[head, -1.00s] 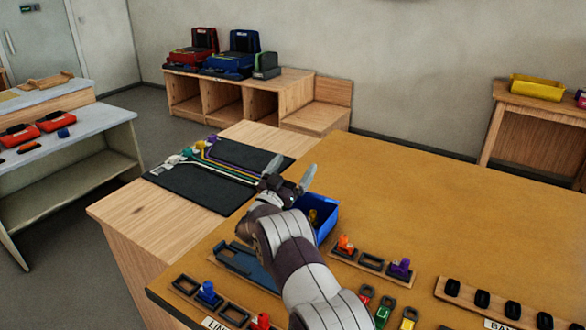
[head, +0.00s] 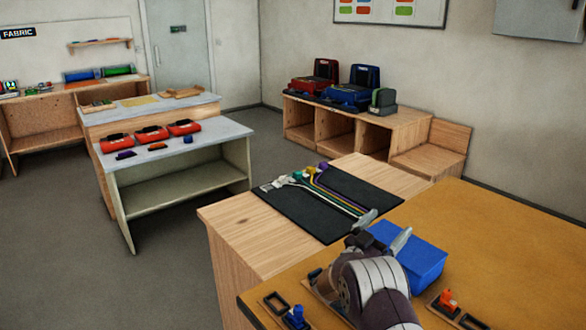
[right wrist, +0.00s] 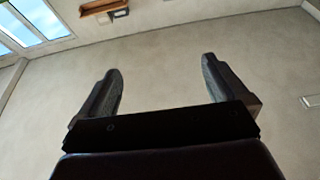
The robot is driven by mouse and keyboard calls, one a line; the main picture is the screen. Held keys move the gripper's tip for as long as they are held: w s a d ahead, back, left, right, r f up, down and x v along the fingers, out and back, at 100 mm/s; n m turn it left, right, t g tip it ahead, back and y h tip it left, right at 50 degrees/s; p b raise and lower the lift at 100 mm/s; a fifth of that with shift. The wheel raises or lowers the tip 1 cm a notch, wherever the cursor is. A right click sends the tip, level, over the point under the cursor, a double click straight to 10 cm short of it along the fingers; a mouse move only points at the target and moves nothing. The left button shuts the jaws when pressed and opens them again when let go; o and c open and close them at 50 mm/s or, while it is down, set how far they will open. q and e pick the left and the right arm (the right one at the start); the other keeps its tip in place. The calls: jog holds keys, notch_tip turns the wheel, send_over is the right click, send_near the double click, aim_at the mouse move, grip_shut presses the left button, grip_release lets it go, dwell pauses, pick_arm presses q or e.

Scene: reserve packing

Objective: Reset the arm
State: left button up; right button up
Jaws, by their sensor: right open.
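My right gripper (head: 384,230) is in the lower right of the head view, raised in front of the blue bin (head: 418,262) on the tan-topped table. Its two fingers are spread apart. In the right wrist view the same gripper (right wrist: 160,95) is open, with nothing between its fingers and only wall behind them. The arm hides part of the blue bin and the table's near corner. My left gripper is not in view.
A black mat (head: 290,212) with several coloured straps lies left of the bin. Small holders with a blue piece (head: 295,316) and an orange piece (head: 446,299) flank my arm. A grey-topped table (head: 222,128) with red cases stands left, across open floor (head: 160,275).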

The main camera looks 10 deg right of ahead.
jog(key=w+a+n+t+y, duration=0.2)
jog(key=a+n+t+y, duration=0.2)
jog(key=a+n+y, duration=0.7)
jog(key=s+a+f+g+y, duration=0.2)
jog(key=s, duration=0.4)
jog(key=s+a+f+g+y, duration=0.2)
jog(key=s+f+g+y, duration=0.1)
jog(key=s, duration=0.4)
jog(key=s+a+f+g+y, duration=0.2)
jog(key=s+y, duration=0.1)
jog(key=s, duration=0.3)
jog(key=shift+s+a+f+g, duration=0.25)
jog(key=shift+s+a+g, duration=0.05)
jog(key=shift+s+a, duration=0.1)
jog(key=s+g, duration=0.1)
jog(key=s, duration=0.2)
jog(key=s+f+g, duration=0.1)
jog(key=s, duration=0.3)
jog(key=s+f+n+g, duration=0.1)
jog(key=s, duration=0.3)
jog(key=shift+a+f+g, duration=0.1)
jog(key=shift+g, duration=1.1)
jog(key=s+p, duration=0.1)
jog(key=s+r+p, duration=0.2)
jog(key=s, duration=0.1)
jog(key=shift+a, duration=0.2)
jog(key=shift+f, duration=0.2)
jog(key=shift+s, duration=0.1)
